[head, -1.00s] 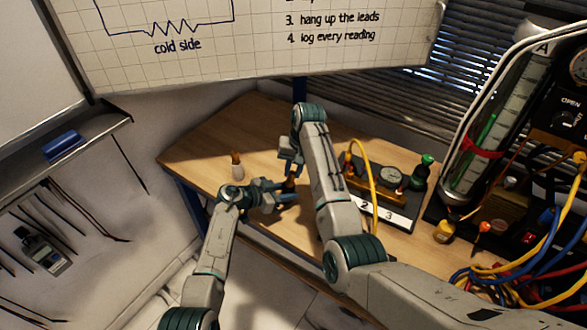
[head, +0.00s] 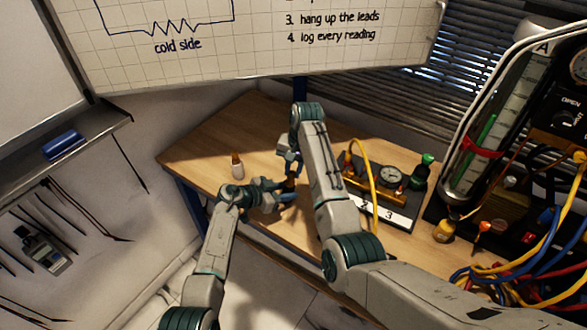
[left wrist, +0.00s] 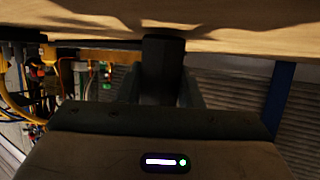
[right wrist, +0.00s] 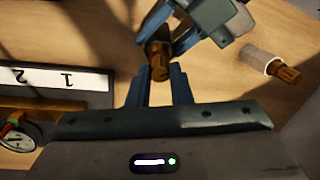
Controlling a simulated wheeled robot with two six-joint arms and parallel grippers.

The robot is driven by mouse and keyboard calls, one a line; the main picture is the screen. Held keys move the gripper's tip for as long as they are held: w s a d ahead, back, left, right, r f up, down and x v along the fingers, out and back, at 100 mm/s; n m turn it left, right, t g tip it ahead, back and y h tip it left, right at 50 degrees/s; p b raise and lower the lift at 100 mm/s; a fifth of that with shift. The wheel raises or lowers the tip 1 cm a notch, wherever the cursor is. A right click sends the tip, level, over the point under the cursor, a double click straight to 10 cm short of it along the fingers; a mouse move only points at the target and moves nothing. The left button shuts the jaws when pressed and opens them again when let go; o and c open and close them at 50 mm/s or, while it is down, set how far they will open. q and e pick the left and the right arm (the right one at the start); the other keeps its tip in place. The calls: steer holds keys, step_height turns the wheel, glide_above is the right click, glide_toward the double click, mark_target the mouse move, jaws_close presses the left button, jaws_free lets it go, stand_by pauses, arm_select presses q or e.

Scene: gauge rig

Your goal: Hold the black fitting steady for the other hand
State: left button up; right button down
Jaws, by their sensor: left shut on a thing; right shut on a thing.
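The black fitting (left wrist: 162,62) stands upright in my left gripper (left wrist: 163,95), dark in the left wrist view. In the head view my left gripper (head: 284,192) is shut on it above the table's front part. My right gripper (right wrist: 160,80) is shut on this brass piece from above. In the head view the right gripper (head: 289,165) is partly hidden by its own arm. Whether the brass piece is fully seated in the fitting cannot be told.
A white fitting with a brass top (head: 237,167) stands on the wooden table (head: 215,140), left of the grippers. A gauge rig (head: 385,185) with a yellow hose and a numbered strip is close to the right arm. Hoses and cables crowd the right side.

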steer(key=shift+d+m, duration=0.1)
steer(key=shift+m, duration=1.3)
steer(key=m, duration=0.4)
steer(key=shift+f+g+h, duration=0.1)
steer(key=shift+g+h, duration=0.2)
steer(key=shift+h, duration=0.1)
steer(key=c, duration=0.9)
jaws_free()
step_height(320, 180, up, 8)
steer(key=shift+w+d+f, duration=0.15)
steer(key=shift+d+f, duration=0.1)
steer(key=shift+d, duration=0.05)
